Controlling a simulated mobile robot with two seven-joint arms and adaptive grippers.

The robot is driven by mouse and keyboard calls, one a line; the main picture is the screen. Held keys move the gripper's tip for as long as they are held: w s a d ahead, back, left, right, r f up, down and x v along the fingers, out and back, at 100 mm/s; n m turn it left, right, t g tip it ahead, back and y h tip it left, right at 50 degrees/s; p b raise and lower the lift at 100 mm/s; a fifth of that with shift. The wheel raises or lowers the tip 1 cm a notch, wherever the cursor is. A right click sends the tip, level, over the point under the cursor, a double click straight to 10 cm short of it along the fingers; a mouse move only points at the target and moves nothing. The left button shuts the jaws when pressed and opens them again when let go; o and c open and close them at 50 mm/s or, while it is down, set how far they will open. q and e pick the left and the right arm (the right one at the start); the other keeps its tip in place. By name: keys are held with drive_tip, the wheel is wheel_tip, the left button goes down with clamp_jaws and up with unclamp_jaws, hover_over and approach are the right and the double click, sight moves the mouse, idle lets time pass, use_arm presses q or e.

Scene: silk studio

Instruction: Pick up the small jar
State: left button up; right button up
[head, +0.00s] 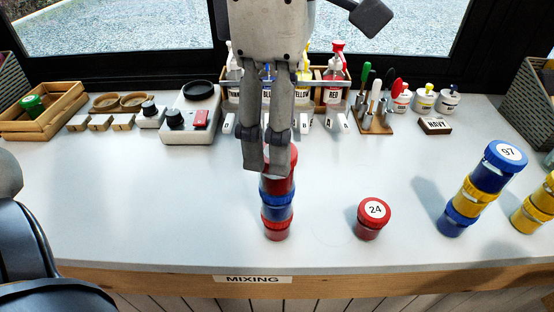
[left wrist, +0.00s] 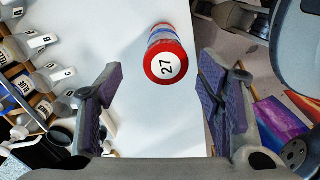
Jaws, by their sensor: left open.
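A stack of small jars stands under my left gripper: a red one (head: 280,187) on top, a blue one (head: 277,207) in the middle and a red one (head: 276,227) at the bottom. My left gripper (head: 267,168) points down over it and partly hides the top. In the left wrist view the top red lid (left wrist: 166,63), marked 27, lies beyond the open, empty fingers of my left gripper (left wrist: 158,100), between their lines. A single red jar (head: 373,218), marked 24, stands apart to the right. My right gripper is not seen.
A leaning-looking stack topped by a blue jar (head: 497,168) marked 97 stands at right, with more jars at the right edge. Bottles in a wooden rack (head: 315,100), a scale (head: 190,115) and a tool block (head: 375,120) line the back. The table (head: 140,205) is clear at left.

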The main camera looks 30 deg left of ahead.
use_arm(q)
drive_tip(key=f, duration=0.4)
drive_tip(key=shift+s+d+f, duration=0.2)
drive_tip(key=shift+s+f, duration=0.15)
drive_tip(key=shift+w+f, duration=0.1)
drive_tip(key=shift+f, duration=0.35)
drive_tip(key=c, duration=1.3)
drive_tip(key=shift+o, duration=0.2)
